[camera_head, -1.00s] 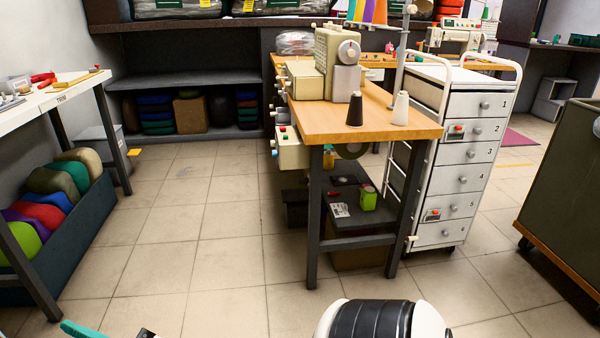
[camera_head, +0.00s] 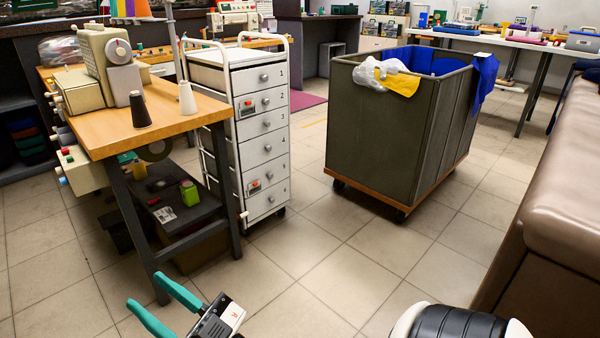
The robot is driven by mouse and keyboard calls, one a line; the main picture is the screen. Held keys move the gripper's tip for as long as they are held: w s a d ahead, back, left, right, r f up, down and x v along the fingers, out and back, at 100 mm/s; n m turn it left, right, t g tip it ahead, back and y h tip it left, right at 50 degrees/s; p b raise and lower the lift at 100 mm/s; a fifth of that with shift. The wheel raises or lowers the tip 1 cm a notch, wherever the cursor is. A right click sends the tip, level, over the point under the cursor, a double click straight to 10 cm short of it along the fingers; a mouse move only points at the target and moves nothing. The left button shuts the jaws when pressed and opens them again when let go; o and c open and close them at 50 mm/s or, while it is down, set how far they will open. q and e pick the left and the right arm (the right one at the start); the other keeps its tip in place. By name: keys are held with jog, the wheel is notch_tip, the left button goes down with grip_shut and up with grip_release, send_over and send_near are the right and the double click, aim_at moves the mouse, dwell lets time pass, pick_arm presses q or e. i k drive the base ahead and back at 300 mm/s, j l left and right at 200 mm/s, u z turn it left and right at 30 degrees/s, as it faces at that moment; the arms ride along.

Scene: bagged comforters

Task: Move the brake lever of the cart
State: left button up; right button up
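A white drawer cart (camera_head: 262,125) with numbered drawers stands on small casters right of the sewing table. A small pale lever-like part (camera_head: 243,214) sticks out low at its front left corner, beside the table leg; I cannot tell for sure that it is the brake lever. A dark wheeled bin cart (camera_head: 380,130) on a wooden base stands further right; no lever is clear on it.
The wooden sewing table (camera_head: 185,115) holds a sewing machine (camera_head: 105,65) and two thread cones. Its dark lower shelf (camera_head: 180,210) carries a green item (camera_head: 189,192). A brown padded couch (camera_head: 560,190) lines the right side. The tiled floor (camera_head: 330,265) in front is clear.

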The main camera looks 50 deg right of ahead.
aim_at(245, 214)
jog(key=k+j+z, duration=0.1)
jog(key=z, duration=1.15)
jog(key=i+j+u, duration=0.3)
jog(key=i+j, duration=0.45)
jog(key=j, duration=0.15)
